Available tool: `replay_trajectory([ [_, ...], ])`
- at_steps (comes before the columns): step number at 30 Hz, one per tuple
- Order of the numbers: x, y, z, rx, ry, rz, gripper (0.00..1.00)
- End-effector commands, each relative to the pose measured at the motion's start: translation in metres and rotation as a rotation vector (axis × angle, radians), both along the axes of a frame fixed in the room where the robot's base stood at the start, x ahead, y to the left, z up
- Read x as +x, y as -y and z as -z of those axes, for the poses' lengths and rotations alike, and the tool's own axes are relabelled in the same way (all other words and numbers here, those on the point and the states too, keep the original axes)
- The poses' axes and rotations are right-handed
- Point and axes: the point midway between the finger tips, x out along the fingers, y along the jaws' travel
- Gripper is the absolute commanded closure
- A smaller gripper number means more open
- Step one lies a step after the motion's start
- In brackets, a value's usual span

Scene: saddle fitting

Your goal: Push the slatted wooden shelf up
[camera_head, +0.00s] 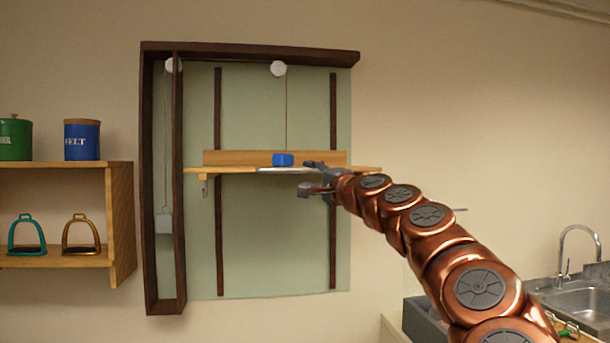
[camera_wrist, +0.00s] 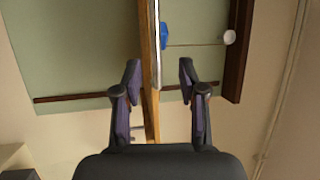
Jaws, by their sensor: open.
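The wooden shelf (camera_head: 225,170) is a pale board with a raised back strip, level at about mid-height on the green wall panel. Its slats cannot be made out. My gripper (camera_head: 309,177) is at the shelf's front edge, right of its middle, one finger above the board and one below. In the wrist view, the shelf (camera_wrist: 150,45) runs edge-on between the spread fingers of my gripper (camera_wrist: 159,75), which is open. Gaps show beside the board there. Whether a finger touches it is unclear.
A blue object (camera_head: 283,160) sits on the shelf. A cord runs up from there to a white pulley (camera_head: 279,69). A grey weight (camera_head: 164,222) hangs in the left channel. Dark vertical rails (camera_head: 219,245) flank the panel. A side shelf (camera_head: 121,220) stands left.

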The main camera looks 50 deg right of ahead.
Motion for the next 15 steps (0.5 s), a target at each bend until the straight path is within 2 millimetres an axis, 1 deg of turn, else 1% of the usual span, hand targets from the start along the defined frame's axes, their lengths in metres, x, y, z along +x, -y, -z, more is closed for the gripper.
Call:
replay_trajectory([
  [1, -0.006, -0.001, 0.002, 0.0, -0.001, 0.0, 0.59],
  [6, -0.017, -0.004, 0.003, -0.001, 0.0, 0.001, 0.59],
  [15, -0.021, -0.005, 0.004, -0.001, 0.0, 0.0, 0.59],
])
